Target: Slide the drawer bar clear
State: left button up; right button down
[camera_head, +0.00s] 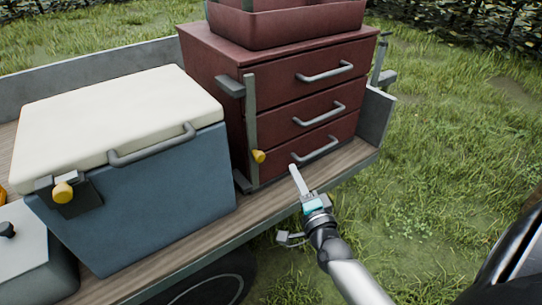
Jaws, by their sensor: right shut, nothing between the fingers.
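A dark red drawer cabinet (290,100) stands on the wooden cart bed, with three drawers and grey handles. A grey upright bar (250,115) runs down the left side of its front, with a yellow knob (259,156) near its lower end. A grey bracket (231,87) sits beside the bar's upper part. My right gripper (294,170) is shut and empty. It is in front of the lowest drawer, near the left end of its handle (316,150), to the right of the yellow knob. Whether it touches the handle cannot be told. My left gripper is not in view.
A blue cooler (160,185) with a cream lid (110,105) stands left of the cabinet, with its own yellow knob (63,193). A dark red tray (285,25) rests on the cabinet. Grass (450,150) lies open to the right of the cart.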

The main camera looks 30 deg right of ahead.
aim_at(258, 158)
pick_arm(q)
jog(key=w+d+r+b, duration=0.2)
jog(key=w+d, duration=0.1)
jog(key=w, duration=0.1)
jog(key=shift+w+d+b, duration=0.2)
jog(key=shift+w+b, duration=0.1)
pick_arm(e)
jog(key=w+a, duration=0.1)
jog(key=w, duration=0.8)
jog(key=shift+w+a, duration=0.15)
jog(key=shift+a, duration=0.1)
jog(key=shift+f, duration=0.1)
jog(key=shift+a+p, duration=0.55)
jog(key=shift+a, duration=0.55)
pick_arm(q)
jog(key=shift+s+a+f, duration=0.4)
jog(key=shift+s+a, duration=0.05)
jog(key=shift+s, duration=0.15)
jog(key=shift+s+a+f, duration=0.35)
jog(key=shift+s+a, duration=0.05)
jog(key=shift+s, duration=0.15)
pick_arm(e)
jog(key=shift+a, duration=0.75)
